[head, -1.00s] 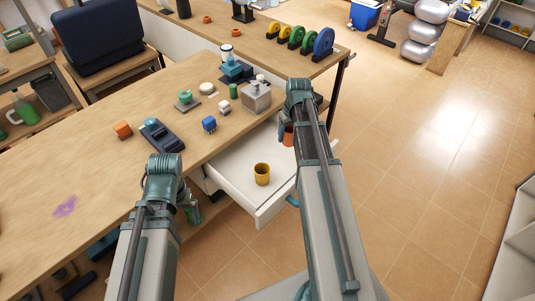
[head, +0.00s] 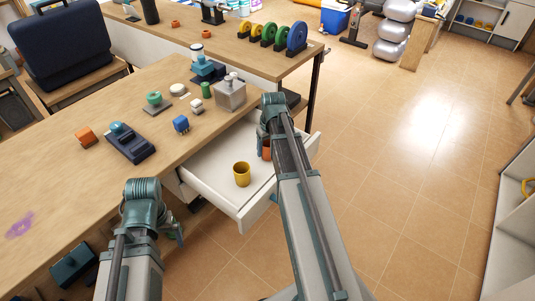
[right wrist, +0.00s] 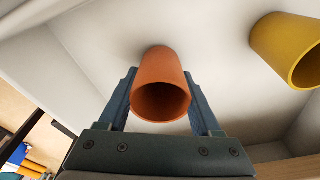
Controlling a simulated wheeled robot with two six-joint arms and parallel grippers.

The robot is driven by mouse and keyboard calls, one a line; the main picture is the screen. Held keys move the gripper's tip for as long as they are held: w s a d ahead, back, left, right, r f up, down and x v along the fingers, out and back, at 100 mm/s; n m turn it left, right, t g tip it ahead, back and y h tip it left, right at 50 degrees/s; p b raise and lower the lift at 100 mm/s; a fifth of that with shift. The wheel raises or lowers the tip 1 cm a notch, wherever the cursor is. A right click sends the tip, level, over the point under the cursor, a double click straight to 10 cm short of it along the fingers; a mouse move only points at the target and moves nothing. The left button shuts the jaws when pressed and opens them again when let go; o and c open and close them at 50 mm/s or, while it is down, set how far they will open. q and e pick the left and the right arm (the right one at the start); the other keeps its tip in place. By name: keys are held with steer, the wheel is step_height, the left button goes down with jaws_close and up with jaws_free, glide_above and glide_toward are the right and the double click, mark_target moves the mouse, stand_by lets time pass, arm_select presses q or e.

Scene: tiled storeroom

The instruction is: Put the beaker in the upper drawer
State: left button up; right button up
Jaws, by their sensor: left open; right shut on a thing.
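An orange beaker (head: 266,153) is in my right gripper (head: 264,138), at the far right part of the open white drawer (head: 212,160). In the right wrist view the orange beaker (right wrist: 160,80) sits between the two fingers of the right gripper (right wrist: 160,92), with its open mouth facing the camera. I cannot tell whether it touches the drawer floor.
Colored discs (head: 297,37) stand on the far bench. Tiled floor on the right is clear.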

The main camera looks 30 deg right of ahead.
steer(key=shift+f, duration=0.15)
steer(key=shift+f, duration=0.1)
steer(key=shift+f, duration=0.15)
steer(key=o, duration=1.3)
steer(key=shift+r, duration=0.2)
steer(key=r+p, duration=0.4)
steer(key=s+r+p, duration=0.1)
steer(key=r+p, duration=0.7)
steer(key=shift+s, duration=0.4)
steer(key=shift+f, duration=0.25)
steer(key=f+b, duration=0.4)
steer(key=w+f+b, duration=0.1)
steer(key=f+b, duration=0.6)
steer(key=b, duration=0.1)
steer(key=shift+w+f, duration=0.4)
